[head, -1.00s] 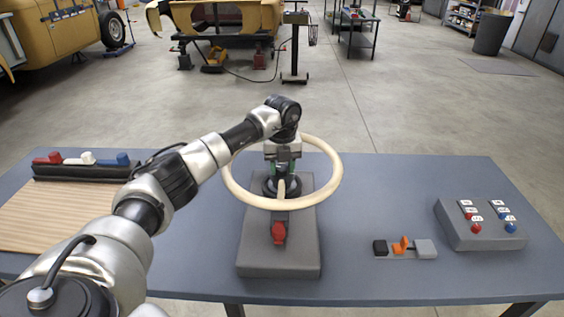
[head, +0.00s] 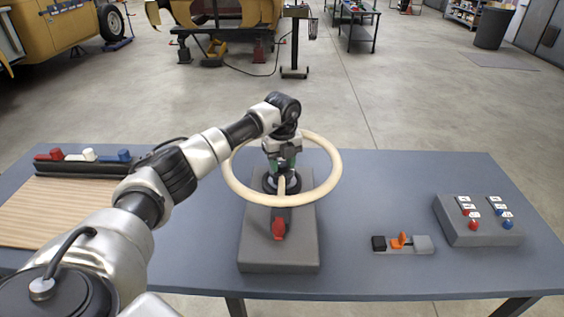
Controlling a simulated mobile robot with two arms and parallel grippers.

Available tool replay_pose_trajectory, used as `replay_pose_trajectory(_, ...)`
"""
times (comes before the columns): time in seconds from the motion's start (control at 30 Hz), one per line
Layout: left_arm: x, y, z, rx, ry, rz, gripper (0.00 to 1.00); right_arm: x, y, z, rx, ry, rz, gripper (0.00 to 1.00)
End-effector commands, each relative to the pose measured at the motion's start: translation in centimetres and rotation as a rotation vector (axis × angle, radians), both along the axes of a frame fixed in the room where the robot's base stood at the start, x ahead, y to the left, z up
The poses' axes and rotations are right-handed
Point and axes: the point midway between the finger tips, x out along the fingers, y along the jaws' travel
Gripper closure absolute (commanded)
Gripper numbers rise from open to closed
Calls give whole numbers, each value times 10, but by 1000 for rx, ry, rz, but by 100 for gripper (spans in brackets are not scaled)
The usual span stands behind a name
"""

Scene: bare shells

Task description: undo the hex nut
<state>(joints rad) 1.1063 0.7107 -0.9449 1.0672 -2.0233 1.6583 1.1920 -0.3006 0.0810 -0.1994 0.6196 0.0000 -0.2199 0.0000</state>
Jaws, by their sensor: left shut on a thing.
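My left gripper (head: 282,168) points down over the hub in the middle of a cream ring-shaped wheel, and it is shut there. The hex nut is hidden by the gripper, so I cannot make out its shape or how far it sits on its thread. The cream wheel (head: 236,188) lies around the gripper, above a grey block (head: 255,255) on the table. A dark round hub (head: 268,184) shows just under the fingers. A red part (head: 279,229) sits on the block in front of the wheel. My right gripper is not in view.
A grey-blue table (head: 375,195) carries everything. At left are a rack with red, white and blue handles (head: 88,156) and a wooden board (head: 60,210). At right are an orange switch (head: 398,243) and a button box (head: 478,232).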

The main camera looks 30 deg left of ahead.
Motion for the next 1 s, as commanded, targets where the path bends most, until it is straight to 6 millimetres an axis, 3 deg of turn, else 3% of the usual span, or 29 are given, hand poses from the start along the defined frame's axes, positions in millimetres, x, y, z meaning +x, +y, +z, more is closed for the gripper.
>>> replay_pose_trajectory(0.03, 1, 0, 1, 0, -4, 0, 57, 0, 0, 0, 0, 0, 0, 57)
replay_pose_trajectory(0.2, 0, 0, 1, 0, -2, 0, 35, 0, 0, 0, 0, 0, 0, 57)
replay_pose_trajectory(0.57, 1, 0, 7, 1, -3, 0, 35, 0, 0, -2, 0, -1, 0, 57)
replay_pose_trajectory(1.0, 1, 0, 88, 1, -4, -1, 35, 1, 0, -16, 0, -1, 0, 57)
